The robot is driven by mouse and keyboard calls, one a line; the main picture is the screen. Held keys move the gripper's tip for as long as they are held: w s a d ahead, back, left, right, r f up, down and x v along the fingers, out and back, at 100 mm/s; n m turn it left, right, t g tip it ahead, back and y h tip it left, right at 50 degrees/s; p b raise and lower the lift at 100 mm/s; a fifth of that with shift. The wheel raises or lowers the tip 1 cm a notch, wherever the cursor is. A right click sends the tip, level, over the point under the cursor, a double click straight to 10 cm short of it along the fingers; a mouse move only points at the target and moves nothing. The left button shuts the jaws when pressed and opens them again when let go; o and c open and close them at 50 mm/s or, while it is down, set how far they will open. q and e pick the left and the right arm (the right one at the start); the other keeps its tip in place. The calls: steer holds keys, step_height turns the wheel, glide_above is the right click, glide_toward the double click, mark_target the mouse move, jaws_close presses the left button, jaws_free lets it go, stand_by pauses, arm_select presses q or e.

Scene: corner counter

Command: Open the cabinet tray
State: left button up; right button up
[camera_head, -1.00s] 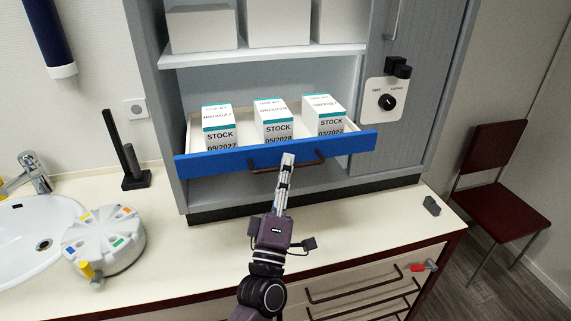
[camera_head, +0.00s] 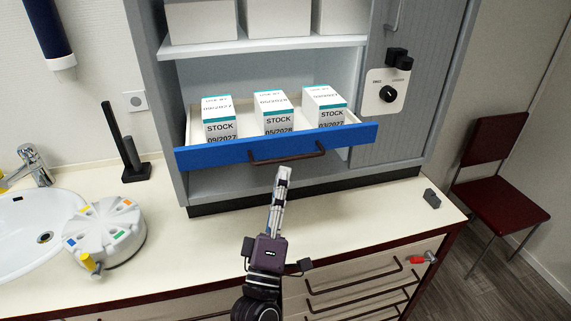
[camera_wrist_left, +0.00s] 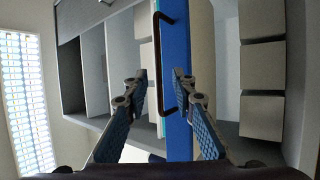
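The cabinet tray (camera_head: 230,153) has a blue front and stands pulled out of the grey cabinet. Three white STOCK boxes (camera_head: 275,125) stand upright in it. Its dark bar handle (camera_head: 288,158) runs across the front. My left gripper (camera_head: 283,170) is just in front of and below the handle, apart from it in the head view. In the left wrist view the gripper (camera_wrist_left: 158,78) has its two blue-padded fingers spread, with nothing held between them. The handle (camera_wrist_left: 157,60) and the blue tray front (camera_wrist_left: 175,40) show ahead of the fingertips. My right gripper is not in view.
A shelf (camera_head: 265,47) with white boxes is above the tray. The cream counter (camera_head: 350,220) is clear in front of the cabinet. A round white holder (camera_head: 105,235) and a sink (camera_head: 35,240) are at left, a dark red chair (camera_head: 495,190) at right.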

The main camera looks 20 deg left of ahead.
arm_select(q)
steer(key=v, duration=0.6)
steer(key=shift+s, duration=0.2)
steer(key=shift+f, duration=0.1)
steer(key=w+d+f+m+g+h, duration=0.25)
steer(key=f+m+h, duration=0.2)
steer(key=f, duration=0.95)
steer(key=s+d+f+m+g+b, duration=0.1)
steer(key=s+f+m+g, duration=0.2)
steer(key=f, duration=0.9)
steer(key=s+f+m+g+h+b, duration=0.1)
steer(key=s+f+m+g, duration=0.25)
steer(key=f, duration=0.85)
steer(key=s+d+f+m+g, duration=0.1)
steer(key=s+f+m+g, duration=0.15)
steer(key=f, duration=0.95)
steer(key=s+a+f+m+g+b, duration=0.15)
steer(key=s+f+g, duration=0.25)
steer(key=s+f, duration=0.45)
steer(key=s+a+f+m+g, duration=0.2)
steer(key=s+a+f+g, duration=0.1)
steer(key=s+f, duration=0.55)
steer(key=s+a+f+m+g+y, duration=0.1)
steer(key=s+a+f+g, duration=0.1)
steer(key=s, duration=0.6)
steer(key=s+a+f+m+g+y, duration=0.1)
steer(key=s+a+f+g, duration=0.1)
steer(key=s, duration=0.7)
steer(key=shift+a+f, duration=0.9)
steer(key=shift+f, duration=0.1)
